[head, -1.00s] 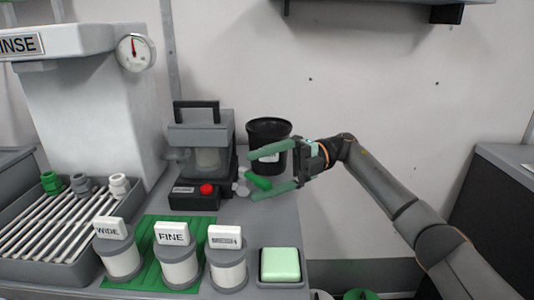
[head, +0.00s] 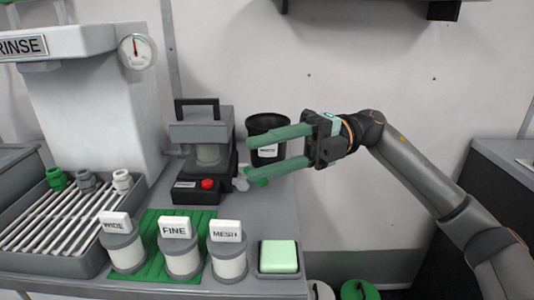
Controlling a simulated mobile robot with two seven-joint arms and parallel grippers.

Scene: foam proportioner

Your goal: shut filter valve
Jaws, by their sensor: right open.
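The filter unit (head: 203,135) is a grey machine with a black handle on top, standing on a black base with a red button (head: 208,184). The filter valve's bright green lever (head: 259,182) is low at the unit's right side. It is mostly hidden behind my lower finger, so its angle is hard to tell. My right gripper (head: 250,159) comes in from the right with its two green fingers spread and nothing between them. Its lower fingertip overlaps the lever in the picture; I cannot tell whether they touch. My left gripper is not in view.
A black bin (head: 267,125) stands behind my fingers. In front are holders marked WIDE (head: 124,252), FINE (head: 181,261) and MESH (head: 228,264), and a pale green pad (head: 278,256). A slatted rinse tray (head: 60,225) is at left.

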